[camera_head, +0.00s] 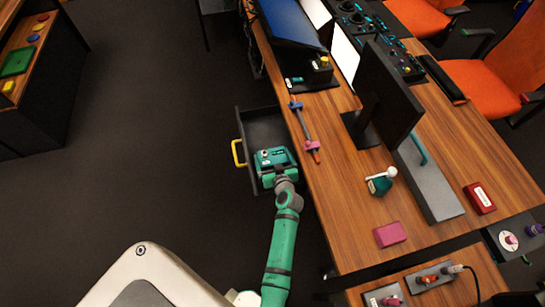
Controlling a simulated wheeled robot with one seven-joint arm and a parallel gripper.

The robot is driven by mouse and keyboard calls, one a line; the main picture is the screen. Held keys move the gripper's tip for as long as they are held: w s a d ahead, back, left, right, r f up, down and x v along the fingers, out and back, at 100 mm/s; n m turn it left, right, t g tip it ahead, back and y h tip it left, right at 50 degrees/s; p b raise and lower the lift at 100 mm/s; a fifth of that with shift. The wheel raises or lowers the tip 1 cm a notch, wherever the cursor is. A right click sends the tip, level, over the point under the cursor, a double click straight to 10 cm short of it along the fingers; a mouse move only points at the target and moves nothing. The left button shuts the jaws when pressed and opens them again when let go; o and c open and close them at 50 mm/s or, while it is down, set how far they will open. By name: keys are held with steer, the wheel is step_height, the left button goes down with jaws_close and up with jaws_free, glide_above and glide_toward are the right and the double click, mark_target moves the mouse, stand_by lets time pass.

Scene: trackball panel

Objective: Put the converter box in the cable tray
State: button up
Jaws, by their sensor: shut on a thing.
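My gripper (274,160), a teal hand at the end of my green arm, is inside the outline of the open dark drawer (259,121) at the desk's left side. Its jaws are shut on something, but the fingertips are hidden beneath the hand. I cannot clearly make out the converter box apart from the hand. A long grey, tray-like piece (432,188) with a teal handle lies on the desk to the right; I cannot tell whether it is the cable tray.
The drawer has a yellow handle (237,153). On the wooden desk (345,205) are a pink block (390,234), a red labelled box (480,198), a green-based joystick (380,184), a rod with clamps (305,130) and a black monitor (388,97).

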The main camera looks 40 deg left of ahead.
steer(key=o, duration=0.8)
steer(key=shift+o, duration=0.2)
steer(key=shift+r, duration=0.1)
steer(key=v, duration=1.2)
steer(key=shift+w+d, duration=0.1)
steer(key=shift+r, duration=0.1)
